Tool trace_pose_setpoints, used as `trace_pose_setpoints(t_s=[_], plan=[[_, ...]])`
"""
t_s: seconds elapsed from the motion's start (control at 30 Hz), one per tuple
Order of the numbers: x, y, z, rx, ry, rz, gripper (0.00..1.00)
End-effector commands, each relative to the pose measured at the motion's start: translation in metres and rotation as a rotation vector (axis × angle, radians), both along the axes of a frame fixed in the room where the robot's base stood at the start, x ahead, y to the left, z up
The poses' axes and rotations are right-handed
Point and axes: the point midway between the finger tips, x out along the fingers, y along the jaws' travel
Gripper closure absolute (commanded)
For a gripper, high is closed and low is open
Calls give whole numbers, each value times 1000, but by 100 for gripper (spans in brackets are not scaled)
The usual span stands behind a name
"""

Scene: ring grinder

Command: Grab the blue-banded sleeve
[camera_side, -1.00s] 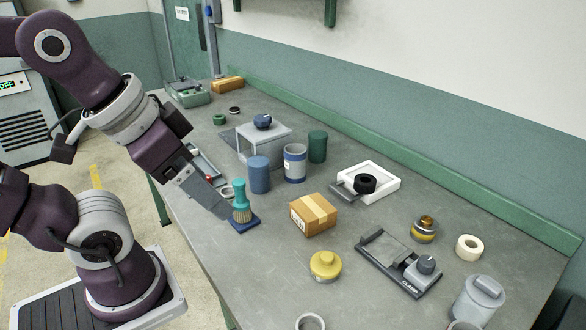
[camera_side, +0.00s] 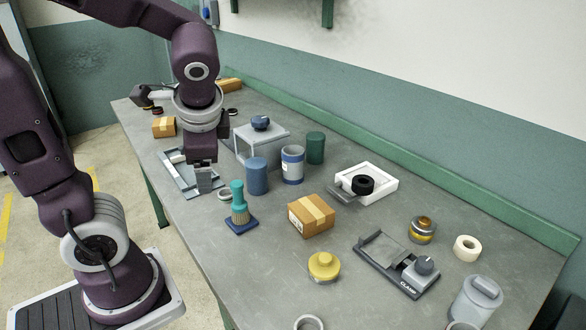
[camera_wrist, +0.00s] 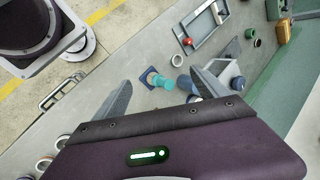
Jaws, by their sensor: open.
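A pale cylinder with blue bands (camera_side: 292,165) stands upright on the bench, right of a plain blue cylinder (camera_side: 257,176). It is the only thing on which I clearly see blue bands. A small pale ring (camera_side: 225,194) lies by the teal brush (camera_side: 238,205); I cannot make out a band on it. My gripper (camera_side: 204,182) points down over the shallow tray's near end, left of these things. In the wrist view its two fingers (camera_wrist: 161,78) are apart with nothing held between them. The brush (camera_wrist: 162,82) shows beyond the fingertips.
The shallow tray (camera_side: 181,178) lies at the bench's left edge. A grey stand (camera_side: 262,145) and green cylinder (camera_side: 315,148) are behind the cylinders. Bare bench lies at the front left.

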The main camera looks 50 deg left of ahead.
Motion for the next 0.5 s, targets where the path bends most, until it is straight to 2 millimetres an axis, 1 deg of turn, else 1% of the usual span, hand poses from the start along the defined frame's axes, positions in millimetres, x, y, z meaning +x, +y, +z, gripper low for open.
trace_pose_setpoints(t_s=[0.03, 0.07, 0.1, 0.17, 0.2, 0.23, 0.27, 0.3, 0.4, 0.5], plan=[[19, 27, -7, 135, 118, -74, 16], [32, 44, -9, 226, 185, -124, 16], [52, 66, -11, 348, 275, -201, 16], [88, 94, -14, 534, 405, -326, 16], [114, 108, -18, 657, 487, -416, 16], [135, 116, -21, 748, 544, -487, 16], [157, 121, -25, 834, 597, -558, 16], [184, 124, -32, 941, 658, -648, 16], [240, 120, -54, 1155, 766, -851, 16], [273, 111, -73, 1282, 819, -982, 16]])
